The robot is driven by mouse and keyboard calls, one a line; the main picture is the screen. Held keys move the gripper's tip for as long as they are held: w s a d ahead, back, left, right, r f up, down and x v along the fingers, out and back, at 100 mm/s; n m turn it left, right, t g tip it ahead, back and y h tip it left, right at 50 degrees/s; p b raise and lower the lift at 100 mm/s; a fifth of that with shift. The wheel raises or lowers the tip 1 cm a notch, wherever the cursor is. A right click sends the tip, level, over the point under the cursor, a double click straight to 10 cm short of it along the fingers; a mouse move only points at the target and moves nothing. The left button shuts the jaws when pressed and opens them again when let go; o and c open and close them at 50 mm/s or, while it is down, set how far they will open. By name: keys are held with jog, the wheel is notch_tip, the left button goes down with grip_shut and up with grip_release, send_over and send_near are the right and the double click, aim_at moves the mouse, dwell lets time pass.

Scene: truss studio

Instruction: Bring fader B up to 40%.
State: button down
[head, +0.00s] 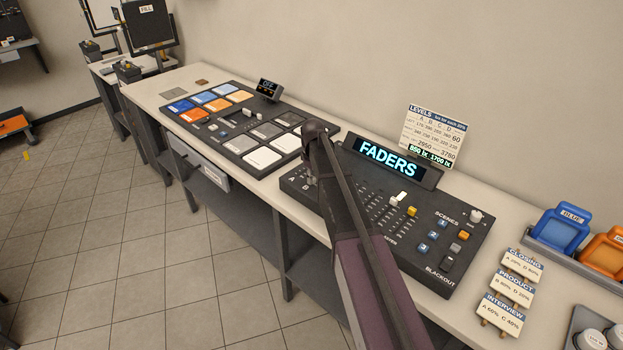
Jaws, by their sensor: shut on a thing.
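The dark fader console (465,262) lies on the long bench, with a lit FADERS display (387,158) at its back. My arm reaches up from the bottom and bends down at the console's left end. My gripper (311,181) is small and partly hidden there, low over the fader slots beside the small printed letters. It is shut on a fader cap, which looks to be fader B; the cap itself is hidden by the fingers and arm. Fader B's height on its scale cannot be read. A white cap (401,196) and a yellow cap (411,211) show farther right.
A LEVELS card (433,138) stands behind the console. Blue scene buttons (432,235) and a blackout switch (447,263) are on its right. A pad console (240,150) lies to the left. Scene cards (511,290) and colour filters (562,231) are at the right.

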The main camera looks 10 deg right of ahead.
jog(key=shift+w+d, duration=0.9)
jog(key=shift+d, duration=0.3)
jog(key=c, duration=0.6)
grip_release()
